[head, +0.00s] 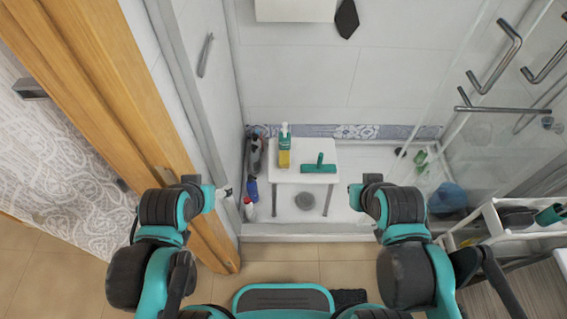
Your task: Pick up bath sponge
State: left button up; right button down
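I cannot tell for sure which thing is the bath sponge. A dark blue rounded thing (447,198) sits low at the right of the shower, behind glass. A dark pointed thing (346,19) hangs on the back wall at the top. A grey round thing (305,201) lies on the shower floor under the white stool (290,175). My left gripper (224,192) is small in view at the left, before the shower opening. My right gripper (355,196) is at the right end of the opening. Both are apart from these things, and their fingers are too unclear to read.
A yellow-green bottle (284,147) and a green squeegee (319,165) are on the stool. Several bottles (251,190) stand at the shower's left wall. A white cart (500,235) is at the right. A wooden door frame (130,110) is at the left.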

aim_at(285, 156)
jog(key=z, duration=1.35)
jog(key=l+u, duration=0.1)
jog(key=u, duration=1.25)
jog(key=i+l+u, duration=0.2)
jog(key=l, duration=0.15)
jog(key=i+l+u, duration=0.2)
jog(key=l, duration=0.15)
jog(key=i+l+u, duration=0.15)
jog(key=l, duration=0.2)
jog(key=k, duration=0.05)
